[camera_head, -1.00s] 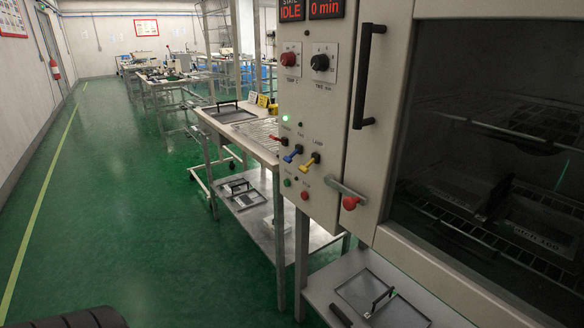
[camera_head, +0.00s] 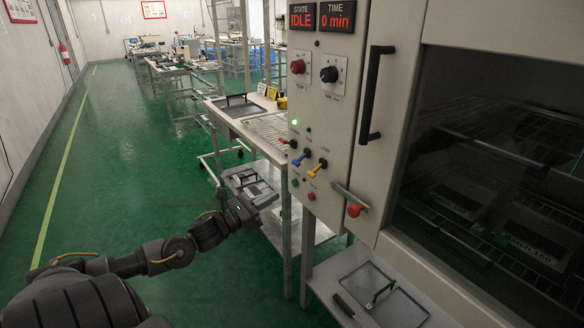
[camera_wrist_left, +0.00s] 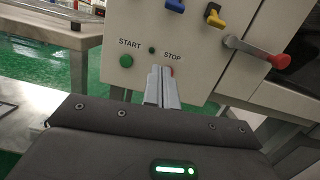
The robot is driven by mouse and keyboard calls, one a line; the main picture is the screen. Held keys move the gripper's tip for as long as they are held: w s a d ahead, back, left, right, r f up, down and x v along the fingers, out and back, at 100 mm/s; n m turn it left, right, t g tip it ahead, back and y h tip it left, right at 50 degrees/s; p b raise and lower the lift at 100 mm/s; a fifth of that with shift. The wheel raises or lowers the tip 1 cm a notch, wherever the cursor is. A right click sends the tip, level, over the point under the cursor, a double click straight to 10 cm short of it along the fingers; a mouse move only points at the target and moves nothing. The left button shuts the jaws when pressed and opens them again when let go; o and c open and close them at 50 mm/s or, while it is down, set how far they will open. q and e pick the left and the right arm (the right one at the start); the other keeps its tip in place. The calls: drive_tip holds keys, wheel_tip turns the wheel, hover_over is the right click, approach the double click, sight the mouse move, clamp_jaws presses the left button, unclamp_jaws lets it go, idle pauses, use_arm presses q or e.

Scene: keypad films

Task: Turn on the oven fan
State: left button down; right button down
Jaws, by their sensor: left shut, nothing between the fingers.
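The oven's control panel (camera_head: 325,115) faces me. Its displays read IDLE and 0 min. The blue toggle (camera_head: 300,158) sits between a red toggle (camera_head: 288,142) and a yellow toggle (camera_head: 316,168) marked LAMP; the blue one's label is too small to read surely. The blue toggle (camera_wrist_left: 175,5) is cut by the top edge of the left wrist view. My left gripper (camera_head: 272,200) is shut and empty, below and left of the toggles. In the wrist view its fingers (camera_wrist_left: 162,85) overlap the red STOP button, partly hiding it. My right gripper is out of view.
The green START button (camera_wrist_left: 127,60) is left of the fingers. A red-ended latch (camera_head: 354,210) and a black door handle (camera_head: 374,95) stick out on the right. A metal table (camera_head: 262,135) stands behind the panel. A lower shelf (camera_head: 325,285) holds a tray. The left floor is clear.

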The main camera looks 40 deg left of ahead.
sight(300, 159)
use_arm(q)
drive_tip(key=shift+r+m+h, duration=0.4)
drive_tip(key=shift+r+m, duration=0.15)
drive_tip(key=shift+m, duration=0.05)
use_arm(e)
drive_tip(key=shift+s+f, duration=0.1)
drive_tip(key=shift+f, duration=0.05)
